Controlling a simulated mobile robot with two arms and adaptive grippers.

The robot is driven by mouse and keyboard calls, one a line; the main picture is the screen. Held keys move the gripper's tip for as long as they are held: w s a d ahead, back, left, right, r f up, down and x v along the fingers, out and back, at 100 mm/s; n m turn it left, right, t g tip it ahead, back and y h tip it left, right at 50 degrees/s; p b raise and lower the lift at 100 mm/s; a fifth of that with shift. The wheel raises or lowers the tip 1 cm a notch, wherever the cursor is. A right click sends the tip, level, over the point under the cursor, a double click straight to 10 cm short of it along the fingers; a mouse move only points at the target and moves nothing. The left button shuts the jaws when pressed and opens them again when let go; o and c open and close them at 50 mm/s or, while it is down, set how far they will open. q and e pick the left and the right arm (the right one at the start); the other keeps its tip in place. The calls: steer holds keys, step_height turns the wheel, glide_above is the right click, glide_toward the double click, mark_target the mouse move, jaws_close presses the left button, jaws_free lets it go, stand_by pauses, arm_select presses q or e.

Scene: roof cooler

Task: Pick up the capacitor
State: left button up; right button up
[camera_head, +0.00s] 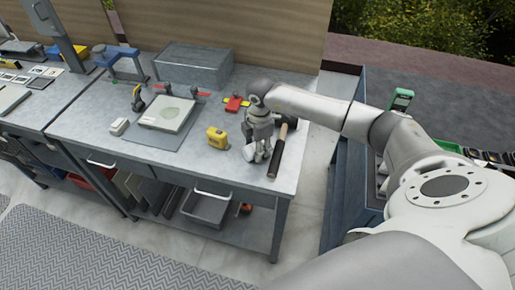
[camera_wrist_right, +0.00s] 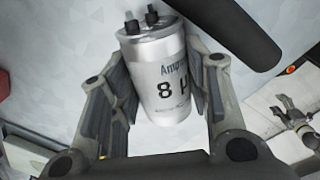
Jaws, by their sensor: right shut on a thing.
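The capacitor (camera_wrist_right: 166,75) is a silver can with two dark terminals on top and a printed "8" on its side. In the right wrist view it sits between the two fingers of my right gripper (camera_wrist_right: 160,62), which is shut on it. In the head view my right gripper (camera_head: 257,155) points down over the right part of the metal workbench (camera_head: 190,158). The capacitor (camera_head: 249,153) shows there only as a small pale shape, partly hidden by the fingers. I cannot tell whether it touches the bench top. My left gripper is not in view.
A hammer (camera_head: 276,157) with a dark handle lies close to the right of my gripper. A yellow tape measure (camera_head: 217,138) lies to its left, and a red tool (camera_head: 234,104) behind. A metal box (camera_head: 194,66) stands at the back.

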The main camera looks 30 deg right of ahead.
steer(key=shift+c, duration=0.7)
steer(key=shift+r, duration=0.15)
